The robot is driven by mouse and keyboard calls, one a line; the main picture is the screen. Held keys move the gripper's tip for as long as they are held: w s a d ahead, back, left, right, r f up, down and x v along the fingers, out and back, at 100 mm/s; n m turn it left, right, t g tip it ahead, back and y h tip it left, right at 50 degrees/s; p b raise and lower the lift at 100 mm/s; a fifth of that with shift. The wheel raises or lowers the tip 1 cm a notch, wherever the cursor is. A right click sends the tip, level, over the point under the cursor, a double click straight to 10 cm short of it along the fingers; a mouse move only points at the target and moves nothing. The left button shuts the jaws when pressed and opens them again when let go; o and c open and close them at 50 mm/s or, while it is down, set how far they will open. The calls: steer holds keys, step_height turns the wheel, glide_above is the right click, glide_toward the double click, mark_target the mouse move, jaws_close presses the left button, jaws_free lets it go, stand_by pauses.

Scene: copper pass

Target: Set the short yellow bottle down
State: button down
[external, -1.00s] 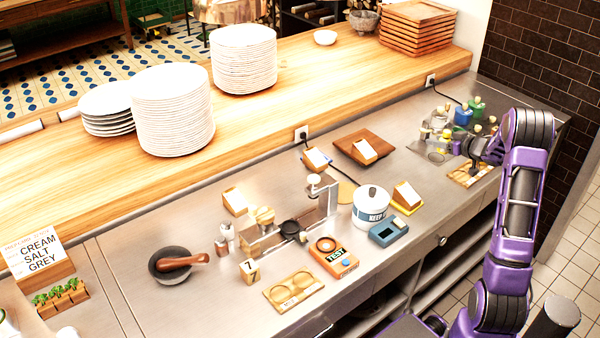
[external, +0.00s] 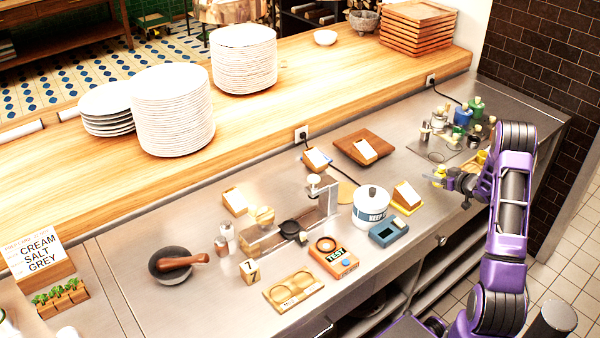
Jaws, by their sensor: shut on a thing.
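My gripper (external: 447,180) is at the right of the steel counter, held above its front part. It is shut on the short yellow bottle (external: 439,171), which shows as a small yellow shape at the fingertips. The bottle looks tilted or sideways, and its exact outline is too small to tell. Part of it is hidden by the fingers.
Several bottles, including a blue one (external: 462,116) and a green one (external: 477,105), stand behind my gripper around a grey mat (external: 428,153). A yellow-based card holder (external: 406,198) and a white pot (external: 371,204) stand to the left. Counter (external: 400,165) between them is clear.

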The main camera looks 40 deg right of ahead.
steer(key=shift+f, duration=1.05)
steer(key=shift+f, duration=0.1)
steer(key=shift+f, duration=0.15)
steer(key=shift+c, duration=1.8)
jaws_free()
steer(key=shift+r, duration=0.4)
steer(key=v, duration=1.2)
steer(key=shift+f, duration=0.2)
